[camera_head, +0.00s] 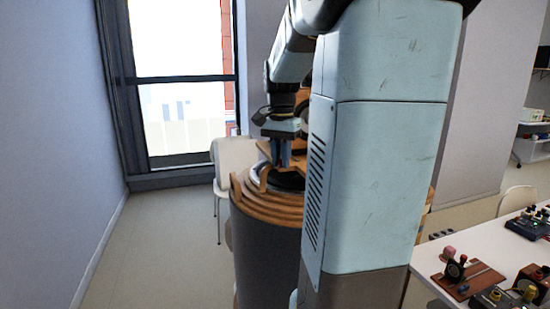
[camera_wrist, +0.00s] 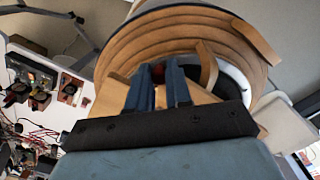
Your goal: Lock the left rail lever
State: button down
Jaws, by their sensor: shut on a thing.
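My gripper (camera_head: 280,162) points down over the top of a round drum (camera_head: 268,245) with a dark body and stepped wooden rings. In the wrist view my two blue fingers (camera_wrist: 158,80) are close together, with a small red knob (camera_wrist: 157,71) between their tips. The gripper is shut on this knob, which looks like the end of the lever. The lever's shaft and base are hidden by the fingers, so its angle cannot be told. A curved wooden rail (camera_wrist: 207,66) stands just right of the fingers on the drum's top.
My large pale blue column hides the drum's right side in the head view. A white table (camera_head: 440,250) with several small control boxes (camera_head: 530,285) stands at the right. A white chair (camera_head: 232,160) is behind the drum. The floor (camera_head: 150,250) at the left is clear.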

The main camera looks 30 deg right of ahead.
jog(key=n, duration=0.1)
jog(key=d+n, duration=0.1)
jog(key=n, duration=0.3)
jog(key=shift+s+d+r, duration=0.1)
jog(key=shift+s+d, duration=0.3)
jog(key=shift+n, duration=0.3)
jog(key=c, duration=1)
grip_release()
jog(key=shift+c, duration=0.2)
notch_tip(320, 180, up, 14)
jog(key=shift+f, duration=0.25)
jog(key=s+a+f+n+t, duration=0.2)
jog(key=s+a+f, duration=0.4)
jog(key=a, duration=0.4)
jog(key=s+a+f+n+t, duration=0.3)
jog(key=s+a+f+n, duration=0.1)
jog(key=s+a+f, duration=0.3)
jog(key=a+f, duration=0.2)
jog(key=a, duration=0.1)
jog(key=shift+s+a+f+n+t, duration=0.2)
jog(key=shift+s+f+n+t, duration=0.05)
jog(key=shift+n+t, duration=0.05)
